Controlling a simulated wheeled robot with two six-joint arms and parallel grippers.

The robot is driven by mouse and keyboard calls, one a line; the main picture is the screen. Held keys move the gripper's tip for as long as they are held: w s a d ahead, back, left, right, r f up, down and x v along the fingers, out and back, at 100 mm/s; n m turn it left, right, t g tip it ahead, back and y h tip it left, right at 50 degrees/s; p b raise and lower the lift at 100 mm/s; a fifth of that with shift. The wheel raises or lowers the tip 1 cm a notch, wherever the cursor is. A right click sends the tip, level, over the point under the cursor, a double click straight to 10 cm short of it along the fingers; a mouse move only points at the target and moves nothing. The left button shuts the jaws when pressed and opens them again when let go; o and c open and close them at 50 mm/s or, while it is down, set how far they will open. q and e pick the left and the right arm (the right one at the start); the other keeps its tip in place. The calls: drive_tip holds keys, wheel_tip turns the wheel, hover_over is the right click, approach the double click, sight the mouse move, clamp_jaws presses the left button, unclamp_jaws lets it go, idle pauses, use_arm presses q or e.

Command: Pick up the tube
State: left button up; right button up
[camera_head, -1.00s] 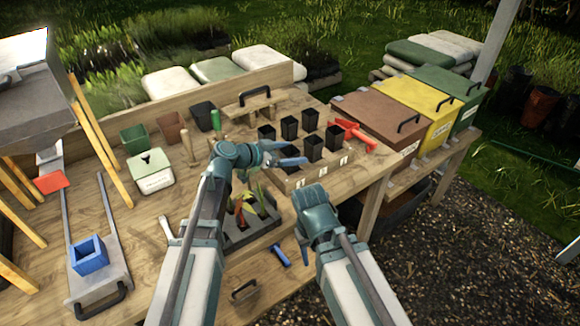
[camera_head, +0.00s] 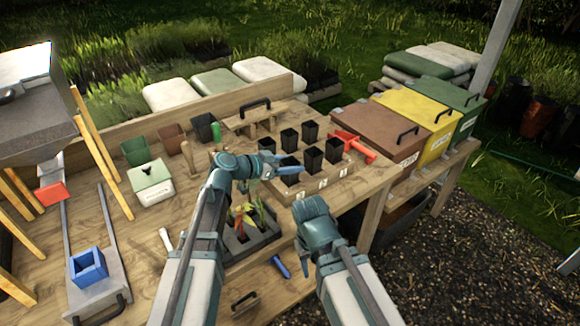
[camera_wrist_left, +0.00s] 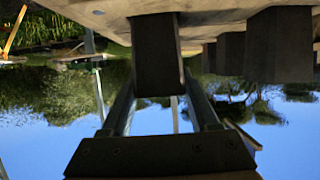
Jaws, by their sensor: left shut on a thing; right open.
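Black square tubes stand in a wooden tray (camera_head: 325,182) near the right part of the bench. My left gripper (camera_head: 283,165) is shut on the front-left black tube (camera_head: 290,174), at the tray's near side. In the left wrist view this dark tube (camera_wrist_left: 158,60) sits between the two fingers, and more dark tubes (camera_wrist_left: 278,45) stand to its right. I cannot tell whether the held tube is clear of its slot. My right gripper (camera_head: 314,212) is open, low in front of the tray, with its fingers mostly hidden.
A black multi-cell tray (camera_head: 262,240) with seedlings lies in front of the wooden tray. A red tool (camera_head: 355,146) lies to its right. Brown, yellow and green lidded bins (camera_head: 398,132) stand beyond the bench edge. A cream box (camera_head: 152,182) and pots stand left.

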wheel_tip(320, 180, up, 10)
drive_tip(key=p, duration=0.9)
drive_tip(key=shift+f, duration=0.15)
